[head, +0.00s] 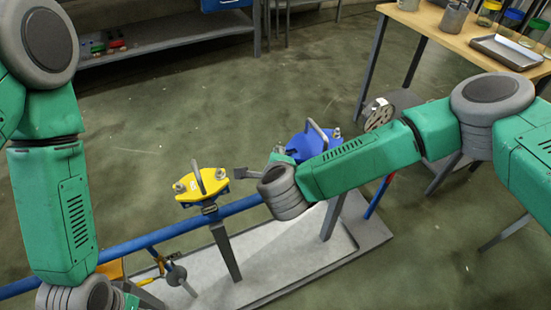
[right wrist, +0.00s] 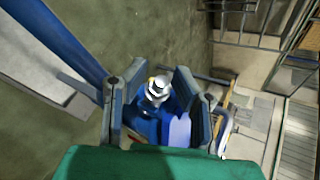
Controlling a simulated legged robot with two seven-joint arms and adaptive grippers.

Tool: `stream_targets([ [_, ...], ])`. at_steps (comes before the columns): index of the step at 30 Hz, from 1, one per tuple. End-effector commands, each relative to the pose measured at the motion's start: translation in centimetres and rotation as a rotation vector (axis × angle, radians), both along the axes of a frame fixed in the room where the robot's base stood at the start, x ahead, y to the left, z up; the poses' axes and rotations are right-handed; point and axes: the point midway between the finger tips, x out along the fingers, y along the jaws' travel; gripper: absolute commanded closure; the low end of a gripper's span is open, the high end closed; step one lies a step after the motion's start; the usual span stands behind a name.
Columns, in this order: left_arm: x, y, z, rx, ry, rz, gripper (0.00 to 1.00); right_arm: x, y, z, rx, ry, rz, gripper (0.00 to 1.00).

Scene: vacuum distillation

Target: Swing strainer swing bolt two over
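The blue strainer (head: 310,145) with a grey arched handle stands on the pipe skid in the head view, partly hidden behind my right forearm. In the right wrist view, a silver swing bolt nut (right wrist: 158,90) on the blue strainer body (right wrist: 175,128) shows between the two fingers of my right gripper (right wrist: 158,112). The fingers stand apart; I cannot tell if either touches the bolt. In the head view my right wrist hides most of this gripper. A yellow strainer cover (head: 203,187) with a grey handle and side nuts stands to the left. My left gripper's fingers are out of view.
A blue pipe (head: 150,239) runs along the skid (head: 275,262). A small valve (head: 176,276) is at lower left. A round pale flange (head: 379,114) lies behind the right arm. A wooden table (head: 445,38) with jars and a tray stands at upper right.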

Motion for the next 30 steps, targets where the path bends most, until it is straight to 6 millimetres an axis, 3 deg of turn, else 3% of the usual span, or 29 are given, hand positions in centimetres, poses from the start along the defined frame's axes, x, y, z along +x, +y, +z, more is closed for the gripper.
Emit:
stream_targets([
  [11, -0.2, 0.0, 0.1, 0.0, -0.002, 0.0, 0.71, -0.3, 0.0, 0.2, 0.0, 0.0, 0.0, 0.71],
  [24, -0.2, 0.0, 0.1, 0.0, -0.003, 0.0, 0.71, -7.2, -0.1, 4.7, 0.0, 0.0, 0.004, 0.71],
  [30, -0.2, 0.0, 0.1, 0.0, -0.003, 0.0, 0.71, -9.4, -0.2, 6.1, -0.001, 0.001, 0.001, 0.71],
])
